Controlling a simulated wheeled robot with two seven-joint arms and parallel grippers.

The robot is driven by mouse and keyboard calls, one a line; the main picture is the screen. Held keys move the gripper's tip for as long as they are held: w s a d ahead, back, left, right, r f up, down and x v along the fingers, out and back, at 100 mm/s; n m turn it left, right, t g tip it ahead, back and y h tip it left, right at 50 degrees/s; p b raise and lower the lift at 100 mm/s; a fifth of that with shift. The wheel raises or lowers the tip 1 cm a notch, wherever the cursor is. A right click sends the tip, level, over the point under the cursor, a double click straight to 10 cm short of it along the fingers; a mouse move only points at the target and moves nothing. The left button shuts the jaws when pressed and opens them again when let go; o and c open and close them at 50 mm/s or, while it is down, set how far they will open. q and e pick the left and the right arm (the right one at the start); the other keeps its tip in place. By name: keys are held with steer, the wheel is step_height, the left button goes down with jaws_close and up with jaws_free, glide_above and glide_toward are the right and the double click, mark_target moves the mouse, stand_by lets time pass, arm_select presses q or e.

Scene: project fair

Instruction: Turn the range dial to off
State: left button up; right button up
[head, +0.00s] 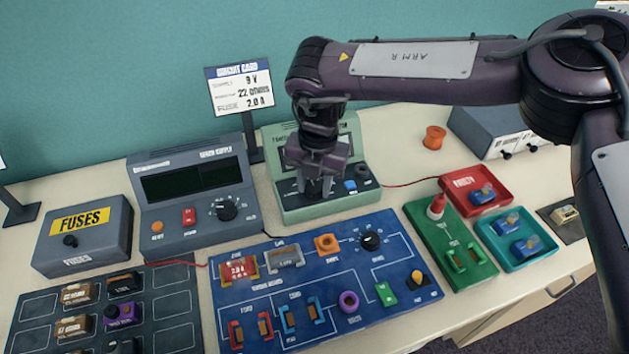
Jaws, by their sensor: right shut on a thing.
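My right gripper (319,188) points down at the front panel of the green meter (318,212). It is shut on the range dial there, which its fingers almost wholly hide. The dial's pointer and its markings cannot be read. A blue button (350,186) and a dark round socket or knob (362,173) sit right of the fingers on the same panel. The arm and gripper cover much of the meter's upright face. My left gripper is not in view.
A grey power supply (195,190) stands left of the meter, with a fuse box (85,236) beyond it. A blue circuit board (300,325) with a black knob (371,240) lies in front. A green board (449,222) and red tray (457,197) are at right.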

mark_target(317, 188)
stand_by(0.3)
steer(key=o, duration=1)
steer(key=r, duration=0.5)
steer(key=r+b, duration=0.1)
steer(key=r, duration=0.2)
steer(key=shift+d, duration=0.25)
steer(key=shift+f, duration=0.1)
